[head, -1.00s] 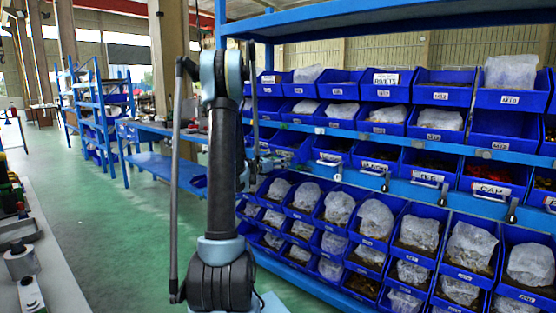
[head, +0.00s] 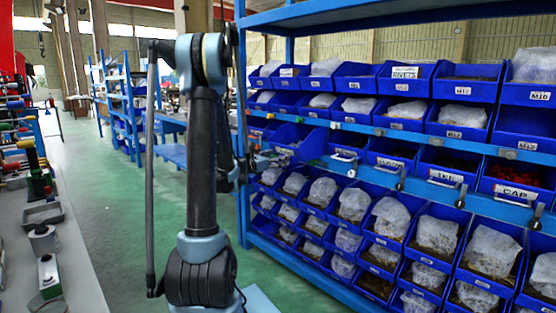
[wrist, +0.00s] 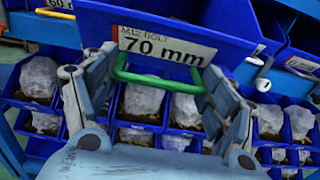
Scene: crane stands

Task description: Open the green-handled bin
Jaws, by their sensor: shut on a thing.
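The bin (wrist: 200,22) is blue, with a white label reading "70 mm" on its front, at the top of the wrist view. Its green handle (wrist: 155,79) is a U-shaped bar below the label. My gripper (wrist: 158,73) has a finger at each end of the handle and is shut on it. In the head view my gripper (head: 253,160) is partly hidden behind my arm, beside the middle row of bins. A blue bin (head: 298,140) there sits tilted at the left end of that row. The green handle cannot be made out in the head view.
A blue rack (head: 345,128) of labelled bins fills the right side. Lower bins hold bagged parts (head: 355,203). Metal latches (head: 400,178) stick out along the middle row. A grey workbench (head: 75,265) with tools stands at the left. The green floor (head: 125,215) between is clear.

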